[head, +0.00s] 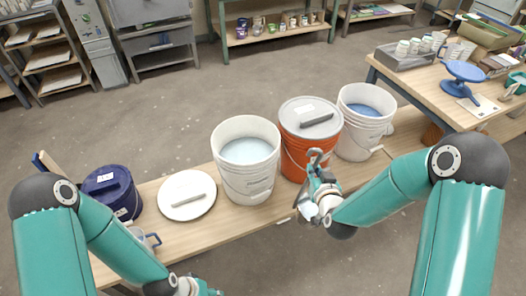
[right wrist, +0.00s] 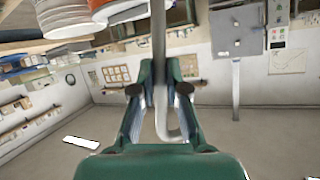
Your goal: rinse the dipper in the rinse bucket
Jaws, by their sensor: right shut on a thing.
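My right gripper (head: 317,178) is in front of the orange bucket, above the bench's front edge. In the right wrist view its fingers (right wrist: 160,95) are shut on a grey metal rod with a hooked end, the dipper's handle (right wrist: 159,50). The dipper's cup cannot be made out. An open white bucket (head: 248,180) with pale, watery liquid stands left of the orange bucket. Another open white bucket (head: 362,140) with blue liquid stands to its right. No label tells me which is the rinse bucket. My left gripper (head: 200,289) is partly cut off at the bottom edge; its fingers are unclear.
The orange bucket (head: 297,160) has a grey lid (head: 305,106) on it. A white lid (head: 186,194) lies flat left of the pale-liquid bucket, beside a dark blue lidded bucket (head: 112,192). A table (head: 425,88) with a blue banding wheel (head: 463,72) stands at the right.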

